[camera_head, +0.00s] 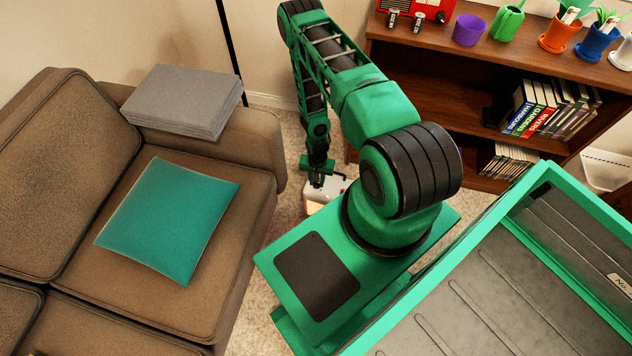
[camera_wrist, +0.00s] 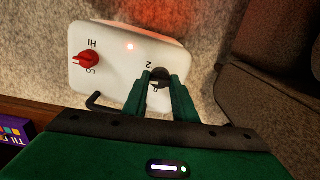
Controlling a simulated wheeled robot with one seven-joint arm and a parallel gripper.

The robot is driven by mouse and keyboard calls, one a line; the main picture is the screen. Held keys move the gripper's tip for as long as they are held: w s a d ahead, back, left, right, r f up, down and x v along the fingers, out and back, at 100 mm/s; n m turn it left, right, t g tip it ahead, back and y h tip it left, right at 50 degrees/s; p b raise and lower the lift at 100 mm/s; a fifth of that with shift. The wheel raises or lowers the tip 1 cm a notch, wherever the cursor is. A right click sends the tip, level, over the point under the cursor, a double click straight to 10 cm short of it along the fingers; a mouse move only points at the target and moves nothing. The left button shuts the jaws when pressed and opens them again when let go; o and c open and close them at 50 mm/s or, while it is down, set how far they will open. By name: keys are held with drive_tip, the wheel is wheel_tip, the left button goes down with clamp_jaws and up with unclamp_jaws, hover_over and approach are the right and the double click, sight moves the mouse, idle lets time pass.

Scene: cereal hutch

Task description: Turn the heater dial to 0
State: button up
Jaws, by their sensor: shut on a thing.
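The white heater (camera_wrist: 115,45) stands on the carpet and fills the upper left of the wrist view. It also shows in the head view (camera_head: 325,193) below my gripper, beside the sofa. Its top has a red knob (camera_wrist: 87,60) marked HI and LO, and a small lit red light. The dark heater dial (camera_wrist: 158,80) has a "2" above it and a partly hidden "0" below. My gripper (camera_wrist: 160,84) is shut on this dial, with a green finger on each side. The fingers hide much of the dial, so its exact setting is unclear.
A brown sofa (camera_head: 222,245) with a teal cushion (camera_head: 168,220) is left of the heater. A wooden shelf (camera_head: 480,75) with books and pots stands to the right. A purple box (camera_wrist: 16,130) lies at the wrist view's left edge.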

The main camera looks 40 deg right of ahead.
sight(317, 182)
drive_tip(key=n, duration=0.4)
drive_tip(key=shift+n, duration=0.3)
drive_tip(key=n, duration=0.3)
drive_tip(key=shift+n, duration=0.4)
drive_tip(key=n, duration=0.4)
drive_tip(key=shift+n, duration=2.1)
drive_tip(key=o, duration=1)
drive_tip(key=shift+o, duration=0.2)
wheel_tip(317, 182, up, 11)
drive_tip(key=shift+f, duration=0.15)
